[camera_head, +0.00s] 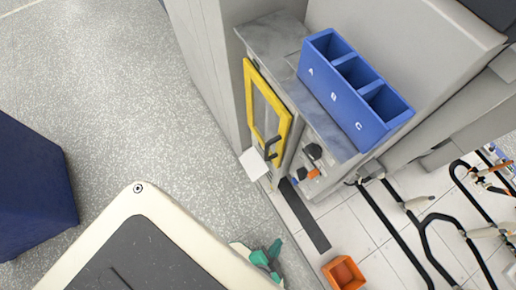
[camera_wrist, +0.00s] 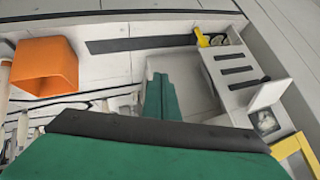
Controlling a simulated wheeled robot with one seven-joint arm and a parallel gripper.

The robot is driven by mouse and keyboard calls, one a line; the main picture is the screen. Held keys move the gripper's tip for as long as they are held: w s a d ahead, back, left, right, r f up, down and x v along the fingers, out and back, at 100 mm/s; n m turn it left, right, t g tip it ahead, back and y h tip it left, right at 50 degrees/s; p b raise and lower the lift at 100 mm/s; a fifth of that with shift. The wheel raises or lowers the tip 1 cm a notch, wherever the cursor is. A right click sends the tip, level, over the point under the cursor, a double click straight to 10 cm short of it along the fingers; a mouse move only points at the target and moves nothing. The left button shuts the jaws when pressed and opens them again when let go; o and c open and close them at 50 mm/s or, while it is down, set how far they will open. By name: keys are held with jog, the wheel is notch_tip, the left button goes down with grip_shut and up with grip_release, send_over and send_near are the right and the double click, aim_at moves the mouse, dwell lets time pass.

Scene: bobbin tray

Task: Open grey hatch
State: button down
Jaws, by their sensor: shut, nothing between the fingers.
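A grey cabinet (camera_head: 222,90) stands in the upper middle of the head view. A yellow-framed door (camera_head: 249,88) with a dark handle (camera_head: 271,146) is on its front and looks shut; the yellow frame also shows at the right edge of the wrist view (camera_wrist: 292,147). I cannot tell for sure which panel is the grey hatch. My gripper (camera_head: 266,258) is low in the head view, below the cabinet front and apart from it. Its green fingers (camera_wrist: 160,99) are shut and empty in the wrist view, left of the slotted grey cabinet side (camera_wrist: 237,92).
A blue three-bin box (camera_head: 336,98) marked A, B, C sits on the cabinet. A small white plate (camera_head: 254,164) juts out near the door's lower end. An orange bin (camera_head: 343,273) is right of my gripper. Black pipes (camera_head: 395,235) run at right.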

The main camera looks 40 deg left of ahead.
aim_at(259, 175)
jog(key=a+f+m+g+y, duration=0.4)
jog(key=f, duration=1)
jog(key=w+a+f+m+g+y, duration=0.1)
jog(key=w+a+f+m+y, duration=0.15)
jog(key=a+y, duration=0.35)
jog(key=w+a+r+m+t+y, duration=0.25)
jog(key=w+r+y, duration=0.55)
jog(key=w+r, duration=0.55)
jog(key=shift+m+g, duration=0.25)
jog(key=shift+m, duration=0.05)
jog(key=x, duration=1)
jog(key=shift+a, duration=0.2)
jog(key=shift+s, duration=0.1)
